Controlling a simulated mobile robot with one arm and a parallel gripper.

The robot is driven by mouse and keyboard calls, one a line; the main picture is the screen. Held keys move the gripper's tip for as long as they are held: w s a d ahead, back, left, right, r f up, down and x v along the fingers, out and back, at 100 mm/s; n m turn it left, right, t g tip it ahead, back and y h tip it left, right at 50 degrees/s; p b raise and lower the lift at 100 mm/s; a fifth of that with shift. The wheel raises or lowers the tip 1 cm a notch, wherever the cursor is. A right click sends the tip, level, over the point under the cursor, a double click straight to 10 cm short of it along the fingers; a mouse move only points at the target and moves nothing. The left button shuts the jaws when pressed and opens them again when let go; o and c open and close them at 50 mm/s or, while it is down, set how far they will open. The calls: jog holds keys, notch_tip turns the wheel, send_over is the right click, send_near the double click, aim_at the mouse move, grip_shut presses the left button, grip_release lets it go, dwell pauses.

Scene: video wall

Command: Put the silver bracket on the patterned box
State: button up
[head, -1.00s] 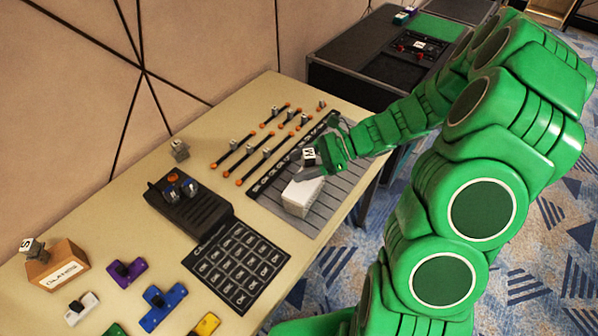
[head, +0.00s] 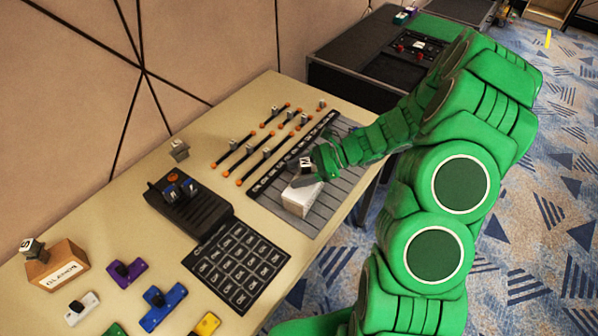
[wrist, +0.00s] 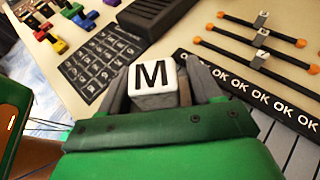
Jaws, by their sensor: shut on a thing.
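In the wrist view the bracket sits between the two grey fingers. The white box shows no clear pattern at this size.
A black device (head: 190,207), a black OK grid (head: 236,264) and several coloured pieces lie on the table (head: 110,220). Black rods with orange ends (head: 233,154) lie behind the mat. A dark cabinet (head: 350,75) stands beyond.

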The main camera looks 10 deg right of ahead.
jog(key=shift+f, duration=0.2)
jog(key=o, duration=1.2)
